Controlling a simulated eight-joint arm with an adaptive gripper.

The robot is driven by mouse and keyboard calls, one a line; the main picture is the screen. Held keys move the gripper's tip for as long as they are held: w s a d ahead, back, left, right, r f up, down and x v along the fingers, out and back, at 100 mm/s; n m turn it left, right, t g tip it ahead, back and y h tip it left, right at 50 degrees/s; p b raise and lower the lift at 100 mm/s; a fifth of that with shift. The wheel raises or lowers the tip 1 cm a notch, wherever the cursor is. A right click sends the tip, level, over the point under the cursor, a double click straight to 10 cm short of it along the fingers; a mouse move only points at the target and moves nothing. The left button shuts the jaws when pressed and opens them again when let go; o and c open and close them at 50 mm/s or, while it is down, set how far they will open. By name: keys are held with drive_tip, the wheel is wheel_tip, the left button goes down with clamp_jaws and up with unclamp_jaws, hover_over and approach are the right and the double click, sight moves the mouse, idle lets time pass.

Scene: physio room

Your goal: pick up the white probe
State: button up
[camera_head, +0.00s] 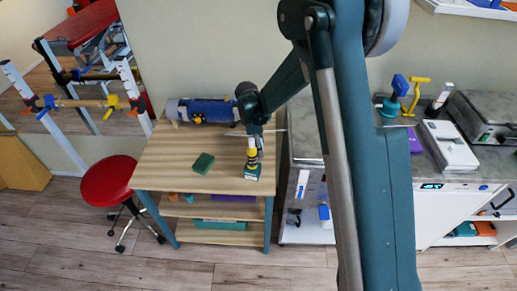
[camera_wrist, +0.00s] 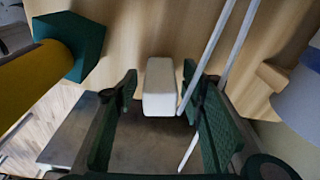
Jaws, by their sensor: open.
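A white, rounded block (camera_wrist: 160,88), which I take to be the white probe, shows in the wrist view above or on the wood-grained table. My gripper (camera_wrist: 165,110) is open, with one green finger to the left of the block and one to the right. Gaps show on both sides, so the fingers do not seem to touch it. In the head view my gripper (camera_head: 254,133) is over the right part of the wooden table (camera_head: 180,160). The white probe cannot be made out there, hidden by or lost against the gripper.
A yellow and green tool (camera_head: 252,165) stands close to my gripper and also shows at left in the wrist view (camera_wrist: 30,85). Thin white rods (camera_wrist: 215,70) pass beside the right finger. A blue-grey roller (camera_head: 208,110) lies behind; a green block (camera_head: 203,163) lies left.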

drive_tip(key=c, duration=1.1)
drive_tip(key=shift+o, duration=0.2)
drive_tip(key=shift+r+p, duration=0.75)
drive_tip(key=shift+r, duration=4.3)
